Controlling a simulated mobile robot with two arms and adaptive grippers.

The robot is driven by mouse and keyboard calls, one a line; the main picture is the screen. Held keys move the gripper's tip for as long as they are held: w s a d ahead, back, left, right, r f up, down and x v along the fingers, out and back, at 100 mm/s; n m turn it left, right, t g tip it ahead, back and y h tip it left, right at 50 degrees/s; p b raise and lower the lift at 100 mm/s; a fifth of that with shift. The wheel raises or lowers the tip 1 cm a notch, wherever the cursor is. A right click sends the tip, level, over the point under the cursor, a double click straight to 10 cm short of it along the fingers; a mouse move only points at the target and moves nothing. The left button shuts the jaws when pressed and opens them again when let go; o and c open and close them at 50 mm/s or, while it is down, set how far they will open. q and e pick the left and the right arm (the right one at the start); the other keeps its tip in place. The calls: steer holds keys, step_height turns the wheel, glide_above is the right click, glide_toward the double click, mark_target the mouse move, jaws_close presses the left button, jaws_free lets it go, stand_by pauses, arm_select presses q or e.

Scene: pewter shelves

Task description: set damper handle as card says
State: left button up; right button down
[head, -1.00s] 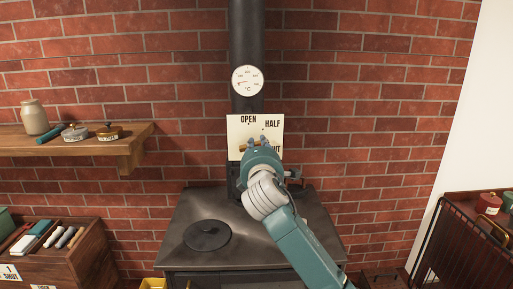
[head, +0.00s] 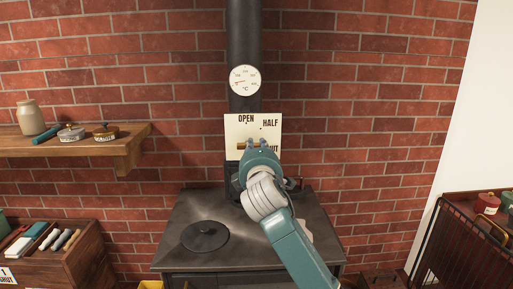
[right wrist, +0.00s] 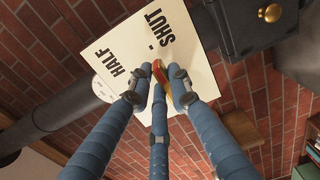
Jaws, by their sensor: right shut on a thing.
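The damper's brass handle (head: 243,146) sticks out to the left of my right gripper (head: 263,143), in front of a cream plate (head: 235,125) on the black stovepipe. The plate reads OPEN, HALF and SHUT, with SHUT partly hidden by the gripper. In the right wrist view the fingers are closed around the handle (right wrist: 160,76), which shows brass and red between them; SHUT and HALF are readable on the plate (right wrist: 135,57). A card (head: 8,276) at the lower left reads 1 and SHUT. My left gripper is not in view.
A round gauge (head: 245,80) sits on the pipe above the plate. The stove top (head: 185,221) holds a round lid (head: 205,236). A wooden shelf (head: 128,147) with a jar and tins is at left; a dark rack (head: 440,235) stands at right.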

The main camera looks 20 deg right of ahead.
steer(key=c, duration=1.6)
jaws_free()
steer(key=shift+f, duration=0.1)
steer(key=shift+s, duration=0.1)
steer(key=v, duration=1.2)
